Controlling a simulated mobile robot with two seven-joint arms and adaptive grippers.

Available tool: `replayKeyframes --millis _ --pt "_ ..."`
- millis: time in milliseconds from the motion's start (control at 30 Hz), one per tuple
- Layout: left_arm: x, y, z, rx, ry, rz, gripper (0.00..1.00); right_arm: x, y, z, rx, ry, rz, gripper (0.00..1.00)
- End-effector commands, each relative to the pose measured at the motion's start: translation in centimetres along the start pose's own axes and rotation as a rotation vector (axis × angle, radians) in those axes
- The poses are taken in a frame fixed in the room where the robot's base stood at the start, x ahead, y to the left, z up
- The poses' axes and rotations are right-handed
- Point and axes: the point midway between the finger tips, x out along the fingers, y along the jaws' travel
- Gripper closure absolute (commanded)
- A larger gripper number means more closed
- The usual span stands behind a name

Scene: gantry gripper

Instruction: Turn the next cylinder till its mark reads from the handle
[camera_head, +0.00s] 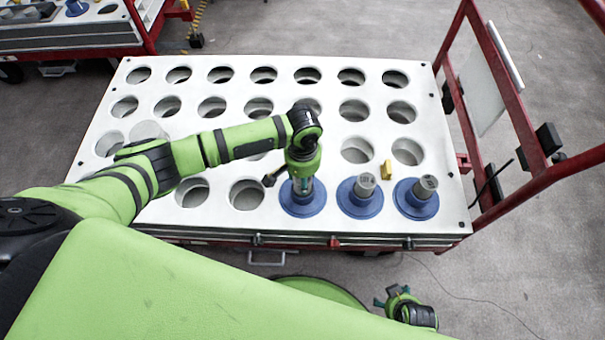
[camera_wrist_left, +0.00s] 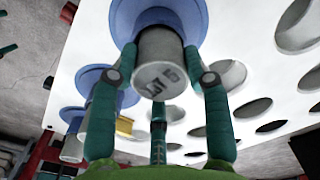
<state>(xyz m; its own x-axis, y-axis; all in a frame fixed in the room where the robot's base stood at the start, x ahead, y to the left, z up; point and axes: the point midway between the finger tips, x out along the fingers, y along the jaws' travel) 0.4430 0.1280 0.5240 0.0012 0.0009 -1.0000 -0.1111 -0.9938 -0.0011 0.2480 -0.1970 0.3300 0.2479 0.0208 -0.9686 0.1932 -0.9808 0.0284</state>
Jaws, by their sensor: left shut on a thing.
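Three grey cylinders on round blue bases stand in the front row of the white holed cart top (camera_head: 215,140). My left gripper (camera_head: 302,186) points down and is shut on the leftmost cylinder (camera_wrist_left: 160,62), around its grey neck above the blue base (camera_head: 300,208). The middle cylinder (camera_head: 364,185) and the right cylinder (camera_head: 425,187) also show dark marks on top. The red handle frame (camera_head: 515,105) rises at the cart's right end. My right gripper (camera_head: 397,298) hangs low in front of the cart.
A small yellow piece (camera_head: 387,170) stands on the cart top between the middle and right cylinders. The other holes look empty. A second cart (camera_head: 85,30) with a red frame is at the upper left. Grey floor lies around the cart.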

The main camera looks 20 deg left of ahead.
Motion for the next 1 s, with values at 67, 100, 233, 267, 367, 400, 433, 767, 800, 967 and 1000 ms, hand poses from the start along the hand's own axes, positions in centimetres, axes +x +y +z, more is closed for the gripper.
replayKeyframes --millis 67,100,233,267,367,400,433,767,800,967,1000 --pt "0.0 0.0 -0.1 0.0 0.002 0.001 1.0 0.0 0.0 0.0 0.0 0.0 0.0 0.24" --pt "0.0 0.0 -0.1 0.0 0.002 0.001 1.0 0.0 0.0 0.0 0.0 0.0 0.0 0.24" --pt "-0.1 0.0 -0.1 0.008 0.001 0.001 1.0 -0.1 0.0 0.0 0.0 0.0 0.0 0.24" --pt "-0.2 0.1 -0.1 0.018 0.001 0.001 1.0 -0.3 0.0 -0.1 0.0 0.0 0.0 0.24" --pt "-0.3 0.1 0.0 0.078 0.0 0.001 1.0 -0.9 0.0 -0.2 0.0 0.0 0.0 0.24" --pt "-0.3 0.1 0.0 0.109 0.0 0.001 1.0 -1.1 0.0 -0.3 0.0 0.0 0.0 0.24" --pt "-0.3 0.1 0.0 0.133 0.0 0.001 1.0 -1.3 0.0 -0.3 0.0 0.0 0.0 0.24" --pt "-0.1 0.1 -0.1 0.263 0.002 0.002 1.0 -1.8 0.1 -0.5 0.0 0.0 0.0 0.24" --pt "0.0 0.1 -0.1 0.262 0.002 0.002 1.0 -1.8 0.1 -0.5 0.0 0.0 0.0 0.24" --pt "-0.1 0.1 -0.1 0.268 0.002 0.001 1.0 -1.9 0.1 -0.5 0.0 0.0 0.0 0.24" --pt "-0.2 0.0 -0.1 0.284 0.001 0.001 1.0 -2.0 0.1 -0.5 0.0 0.0 0.0 0.24"
